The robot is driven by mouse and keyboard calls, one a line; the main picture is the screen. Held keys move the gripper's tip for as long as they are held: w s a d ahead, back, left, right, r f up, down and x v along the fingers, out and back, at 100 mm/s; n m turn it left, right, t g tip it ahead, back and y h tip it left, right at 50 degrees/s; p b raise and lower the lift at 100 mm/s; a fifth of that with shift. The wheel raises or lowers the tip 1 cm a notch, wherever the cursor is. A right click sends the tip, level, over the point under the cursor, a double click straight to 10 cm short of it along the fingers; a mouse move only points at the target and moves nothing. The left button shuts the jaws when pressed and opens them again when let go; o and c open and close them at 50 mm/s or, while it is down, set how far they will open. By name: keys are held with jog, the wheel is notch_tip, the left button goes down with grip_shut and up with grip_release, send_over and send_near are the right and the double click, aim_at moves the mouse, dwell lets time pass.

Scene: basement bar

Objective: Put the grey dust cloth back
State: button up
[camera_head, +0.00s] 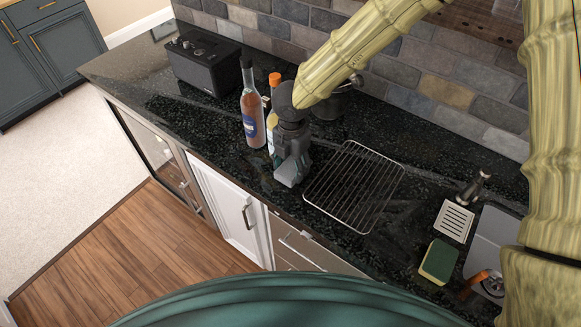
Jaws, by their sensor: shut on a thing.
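My gripper (292,165) points down over the black speckled counter (215,118), just left of the wire rack. It is shut on a small grey piece (287,177) at its fingertips, which looks like the grey dust cloth. The gripper hides most of it, and its outline is hard to tell from the fingers. I cannot tell whether it touches the counter. No other grey cloth shows on the counter.
A sauce bottle (253,115) and an orange-capped bottle (274,80) stand close left of my gripper. A wire rack (355,187) lies right. A black speaker (203,62) stands far left; a slotted dish (455,220) and sponge (439,261) lie right. Counter left of the bottles is clear.

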aim_at(291, 167)
notch_tip(291, 167, down, 2)
jog(key=shift+a+f+p, duration=0.1)
jog(key=shift+f+p, duration=0.1)
jog(key=shift+p, duration=0.2)
jog(key=o, duration=0.9)
jog(key=shift+f, duration=0.1)
notch_tip(291, 167, up, 12)
jog(key=b, duration=0.2)
jog(key=shift+b, duration=0.4)
